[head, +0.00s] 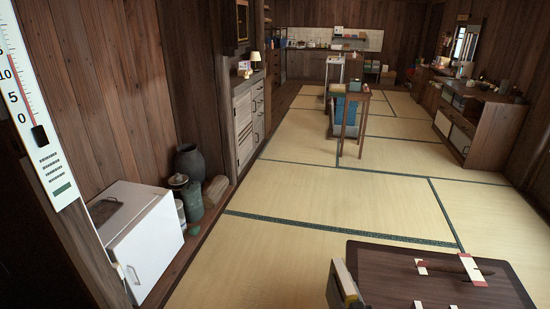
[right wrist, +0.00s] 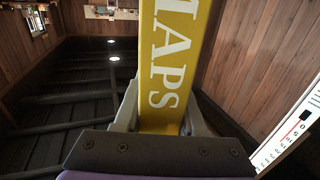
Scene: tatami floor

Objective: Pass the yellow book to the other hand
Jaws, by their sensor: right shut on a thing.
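The yellow book, with "MAPS" in white letters on it, stands between the two grey fingers of my right gripper (right wrist: 160,120) in the right wrist view, where the book (right wrist: 172,55) runs up out of the picture. The fingers are shut on its two sides. My left gripper is not in view.
A dark wooden low table (head: 390,285) with small red and white pieces (head: 472,268) fills the bottom right. A white box-like appliance (head: 150,235) and dark jars (head: 190,163) stand along the left wall. The tatami floor (head: 320,205) ahead is clear up to a small wooden table (head: 364,96).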

